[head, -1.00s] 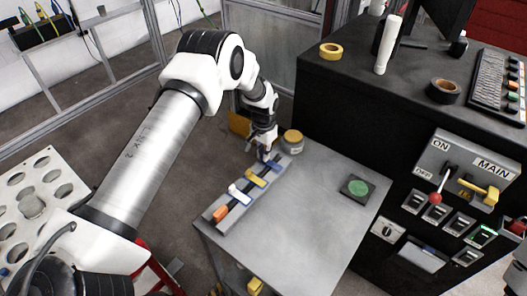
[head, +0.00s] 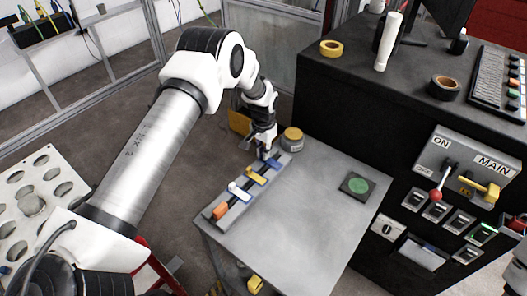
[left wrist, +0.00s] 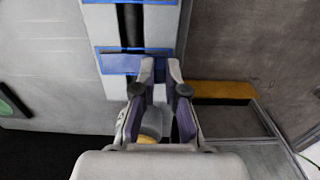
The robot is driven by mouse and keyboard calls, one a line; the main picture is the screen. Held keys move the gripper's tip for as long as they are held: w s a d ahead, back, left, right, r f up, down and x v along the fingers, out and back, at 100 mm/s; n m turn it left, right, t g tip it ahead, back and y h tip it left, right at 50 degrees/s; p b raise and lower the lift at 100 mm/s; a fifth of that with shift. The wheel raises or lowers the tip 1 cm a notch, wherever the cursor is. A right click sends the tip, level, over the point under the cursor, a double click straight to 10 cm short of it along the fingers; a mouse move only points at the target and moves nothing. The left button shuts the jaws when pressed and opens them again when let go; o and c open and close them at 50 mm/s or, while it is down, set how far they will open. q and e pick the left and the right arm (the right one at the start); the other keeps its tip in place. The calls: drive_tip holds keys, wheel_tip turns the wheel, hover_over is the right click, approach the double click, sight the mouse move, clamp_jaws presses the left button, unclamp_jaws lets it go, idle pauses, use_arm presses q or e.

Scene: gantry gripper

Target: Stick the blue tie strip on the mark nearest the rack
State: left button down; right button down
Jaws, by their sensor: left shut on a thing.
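My left gripper (head: 264,154) is low over the far end of a light board on the grey table. It is shut on the blue tie strip (head: 275,162), which shows as a small dark-blue piece by the fingertips, largely hidden. In the left wrist view my left gripper (left wrist: 161,66) points at the board, and the strip between its fingers cannot be made out clearly. Two blue-outlined marks show there, the closer one (left wrist: 115,63) beside the fingertips and another (left wrist: 150,1) at the top edge. A black band runs under both. My right gripper is not in view.
Yellow (head: 257,176), white (head: 239,193) and orange (head: 220,212) pieces sit along the board. A yellow-lidded jar (head: 292,137) stands close beside the gripper. A green button (head: 357,185) is at the table's right; the table between is clear. A black cabinet (head: 340,110) rises behind.

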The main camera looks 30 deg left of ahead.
use_arm(q)
drive_tip(key=shift+f, duration=0.1)
drive_tip(key=c, duration=0.7)
unclamp_jaws()
drive_tip(key=shift+o, duration=0.2)
